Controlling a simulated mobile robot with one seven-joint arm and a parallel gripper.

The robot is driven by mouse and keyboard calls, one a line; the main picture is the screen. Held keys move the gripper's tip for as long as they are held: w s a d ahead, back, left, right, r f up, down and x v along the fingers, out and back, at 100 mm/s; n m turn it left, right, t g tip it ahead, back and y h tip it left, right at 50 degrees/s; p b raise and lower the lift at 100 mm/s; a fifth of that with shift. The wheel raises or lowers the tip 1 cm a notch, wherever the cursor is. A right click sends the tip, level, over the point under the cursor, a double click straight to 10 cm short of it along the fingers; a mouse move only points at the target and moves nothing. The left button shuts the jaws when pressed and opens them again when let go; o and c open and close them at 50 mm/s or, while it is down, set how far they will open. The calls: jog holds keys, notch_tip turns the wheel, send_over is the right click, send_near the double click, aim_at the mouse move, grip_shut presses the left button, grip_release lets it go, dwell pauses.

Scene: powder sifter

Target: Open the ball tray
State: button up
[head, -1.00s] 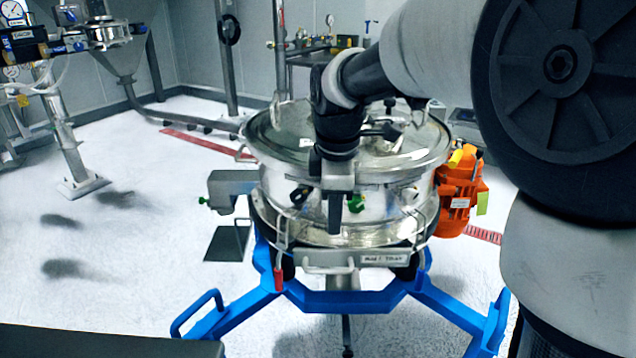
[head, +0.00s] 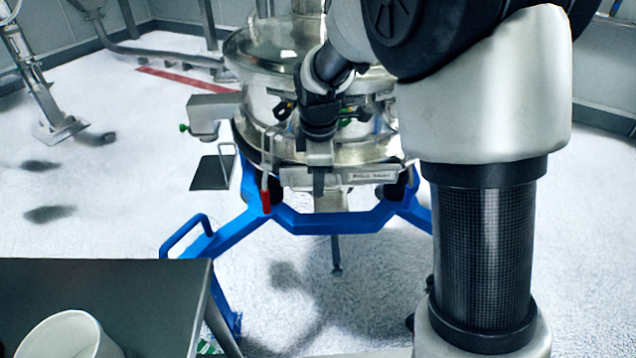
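The label is blurred. The tray looks shut, but my gripper covers part of its front. My gripper (head: 319,183) points down in front of the tray, left of the label. Its narrow dark fingers overlap the tray front in the picture. I cannot tell if they touch it or its handle, or whether they are apart or together.
The sifter stands on a blue frame (head: 335,222) with legs spreading forward. A red-tipped lever (head: 266,195) hangs left of the tray. A dark table (head: 160,290) with a white cup (head: 68,338) is at the lower left. The floor before the frame is clear.

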jog(key=shift+w+f, duration=0.1)
jog(key=shift+f, duration=0.35)
jog(key=shift+c, duration=0.2)
grip_shut()
